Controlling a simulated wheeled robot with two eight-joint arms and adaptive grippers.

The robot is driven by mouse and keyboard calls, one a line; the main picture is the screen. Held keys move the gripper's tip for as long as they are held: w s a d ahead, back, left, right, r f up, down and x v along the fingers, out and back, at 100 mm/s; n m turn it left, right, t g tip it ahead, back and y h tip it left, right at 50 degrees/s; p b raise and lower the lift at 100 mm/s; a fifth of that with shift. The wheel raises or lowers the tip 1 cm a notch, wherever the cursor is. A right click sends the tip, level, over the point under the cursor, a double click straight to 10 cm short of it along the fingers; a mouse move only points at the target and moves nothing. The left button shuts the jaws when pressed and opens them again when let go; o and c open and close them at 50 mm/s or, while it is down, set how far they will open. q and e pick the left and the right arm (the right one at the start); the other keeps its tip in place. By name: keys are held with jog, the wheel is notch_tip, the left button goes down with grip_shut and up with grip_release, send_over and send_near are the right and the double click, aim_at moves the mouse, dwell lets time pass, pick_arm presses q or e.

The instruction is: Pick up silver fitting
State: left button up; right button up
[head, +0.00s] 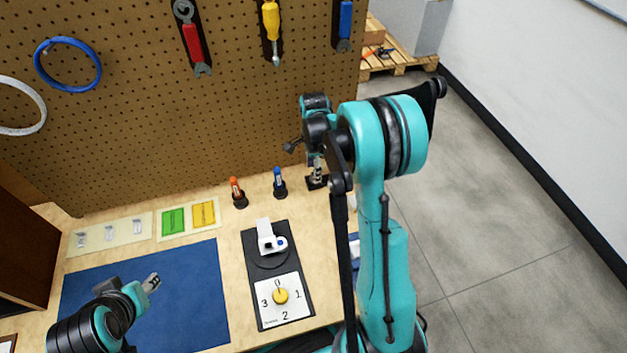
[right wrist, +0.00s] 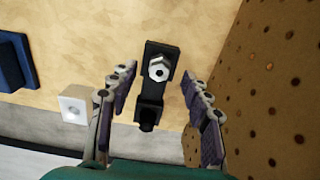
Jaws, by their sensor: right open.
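The silver fitting (right wrist: 158,68) sits upright on a black holder (right wrist: 158,95) in the right wrist view. In the head view it shows as a small silver piece (head: 317,171) on the black holder, near the pegboard, partly hidden by my right arm. My right gripper (right wrist: 157,104) is open and empty. Its fingers stand apart on both sides of the holder, with the fitting between and beyond the fingertips; no contact shows. My left gripper (head: 152,283) is over the blue mat, away from the fitting; its finger gap is too small to judge.
The pegboard (head: 240,130) rises close behind the holder. A blue-topped item (head: 279,182) and an orange-topped item (head: 237,192) stand in black bases to its left. A black plate (head: 253,252) carries a white device and yellow dial. The blue mat (head: 190,320) is mostly clear.

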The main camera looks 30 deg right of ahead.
jog(key=shift+f, duration=0.95)
jog(key=shift+r, duration=0.1)
grip_shut()
jog(key=shift+r, duration=0.1)
